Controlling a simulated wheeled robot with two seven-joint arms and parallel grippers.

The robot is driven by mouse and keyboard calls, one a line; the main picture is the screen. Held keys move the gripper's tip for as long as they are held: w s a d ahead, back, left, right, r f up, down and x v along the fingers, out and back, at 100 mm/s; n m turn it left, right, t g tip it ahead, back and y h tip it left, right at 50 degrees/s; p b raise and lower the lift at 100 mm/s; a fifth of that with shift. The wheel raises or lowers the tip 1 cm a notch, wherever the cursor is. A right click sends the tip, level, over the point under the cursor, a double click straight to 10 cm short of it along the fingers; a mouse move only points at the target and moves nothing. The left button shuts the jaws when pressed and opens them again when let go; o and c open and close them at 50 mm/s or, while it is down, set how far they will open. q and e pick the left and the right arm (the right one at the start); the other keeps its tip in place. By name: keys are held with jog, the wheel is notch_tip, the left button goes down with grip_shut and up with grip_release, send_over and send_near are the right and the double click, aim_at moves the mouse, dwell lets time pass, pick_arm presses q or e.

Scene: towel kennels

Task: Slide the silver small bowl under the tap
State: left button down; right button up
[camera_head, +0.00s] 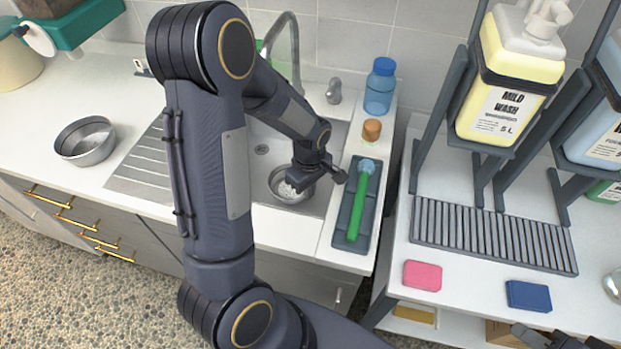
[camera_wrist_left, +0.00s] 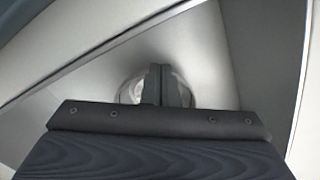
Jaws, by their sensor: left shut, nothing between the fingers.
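A silver small bowl (camera_head: 281,193) with whitish contents sits in the sink (camera_head: 330,137), near its front edge. The tap (camera_head: 292,38) is a curved metal spout behind the sink, partly hidden by my arm. My left gripper (camera_head: 322,178) is shut and empty, over the right side of the small bowl and covering part of it; contact cannot be told. In the left wrist view the shut fingers (camera_wrist_left: 169,86) hide most of the bowl (camera_wrist_left: 131,92). My right gripper (camera_head: 555,340) shows only in part at the bottom right.
A larger silver bowl (camera_head: 88,148) stands left of the ribbed drainboard (camera_head: 139,177). Right of the sink are a grey tray (camera_head: 345,215) with a green brush (camera_head: 359,205), a brown-capped jar (camera_head: 371,130) and a blue bottle (camera_head: 379,88). A pink sponge (camera_head: 423,276) lies farther right.

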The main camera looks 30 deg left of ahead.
aim_at(292, 191)
pick_arm(q)
jog(key=shift+f, duration=1.6)
jog(key=shift+a, duration=0.1)
jog(key=a, duration=0.2)
jog(key=w+a, duration=0.1)
jog(key=a, duration=0.1)
jog(key=a+b, duration=0.1)
jog(key=a, duration=0.1)
jog(key=shift+w+a, duration=0.25)
pick_arm(e)
jog(key=shift+f, duration=0.45)
